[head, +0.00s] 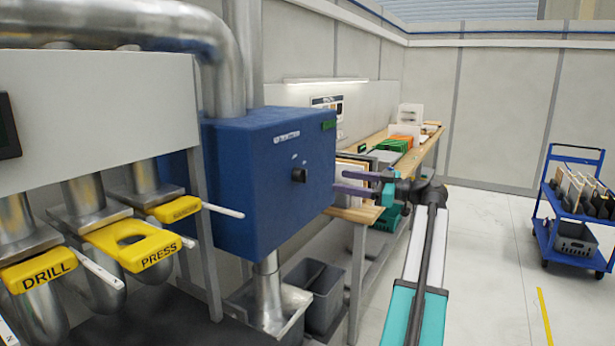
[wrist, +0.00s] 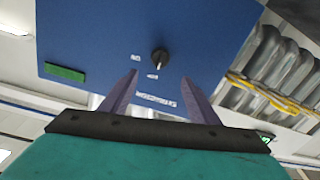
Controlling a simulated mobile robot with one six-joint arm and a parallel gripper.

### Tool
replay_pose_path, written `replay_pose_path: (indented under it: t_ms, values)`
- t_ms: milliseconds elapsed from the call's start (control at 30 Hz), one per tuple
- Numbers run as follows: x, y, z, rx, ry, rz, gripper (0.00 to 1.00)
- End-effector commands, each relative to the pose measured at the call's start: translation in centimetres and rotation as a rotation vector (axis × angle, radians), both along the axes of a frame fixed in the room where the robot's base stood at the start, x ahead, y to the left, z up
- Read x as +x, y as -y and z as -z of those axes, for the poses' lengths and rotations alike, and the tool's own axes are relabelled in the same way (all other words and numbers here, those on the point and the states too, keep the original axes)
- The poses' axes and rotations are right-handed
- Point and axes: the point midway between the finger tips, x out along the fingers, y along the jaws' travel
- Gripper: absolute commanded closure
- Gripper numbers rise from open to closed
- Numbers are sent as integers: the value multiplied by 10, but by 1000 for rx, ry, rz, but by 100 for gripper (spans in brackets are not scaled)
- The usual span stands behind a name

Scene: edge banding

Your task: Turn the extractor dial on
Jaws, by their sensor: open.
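The extractor dial (head: 299,175) is a small black knob on the front face of the blue extractor box (head: 255,215). In the wrist view the dial (wrist: 158,58) sits on the blue panel, ahead of and between my fingertips, with small white labels beside it. My gripper (head: 338,182) is open and empty, its two purple-grey fingers pointing at the panel to the right of the dial in the head view. In the wrist view the gripper (wrist: 161,80) has its fingers spread on either side below the dial, apart from it. Which label the dial points to is too small to tell.
Yellow gate handles marked DRILL (head: 40,270) and PRESS (head: 135,245) stick out at the left under metal ducts. A wooden bench (head: 365,213) with boards and trays runs behind my gripper. A blue cart (head: 548,238) stands at the right, with clear floor before it.

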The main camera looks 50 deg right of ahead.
Motion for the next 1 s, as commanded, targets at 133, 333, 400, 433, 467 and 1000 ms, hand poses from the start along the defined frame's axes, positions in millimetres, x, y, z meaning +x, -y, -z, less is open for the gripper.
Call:
replay_pose_path:
  t_ms: [133,333,400,433,467,1000]
  values:
    - [13,-5,-1,1,0,-1,44]
    - [37,-13,-2,1,-1,-2,44]
    - [46,-16,-2,0,0,-2,44]
    - [51,-17,-2,0,0,-2,44]
    - [55,-19,-2,0,0,-2,44]
    - [120,-39,-2,0,0,-1,44]
